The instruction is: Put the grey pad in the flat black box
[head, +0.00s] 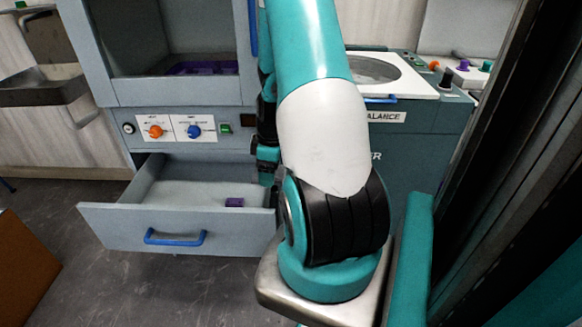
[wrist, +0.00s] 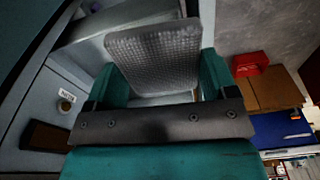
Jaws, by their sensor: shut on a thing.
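My gripper (wrist: 160,72) is shut on the grey pad (wrist: 150,52), a flat plate with a textured face. In the wrist view the pad stands between the two teal fingers and covers what lies behind it. In the head view the end of my arm is beside the right end of the open drawer, mostly hidden behind my own arm. I cannot make out the pad there. I cannot identify the flat black box in either view.
An open drawer (head: 105,218) with a blue handle holds a small purple block (head: 234,202). A purple tray (head: 200,68) sits in the cabinet above. A teal machine (head: 412,150) stands at right. The wrist view shows a red item (wrist: 250,64) and a brown carton (wrist: 270,90).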

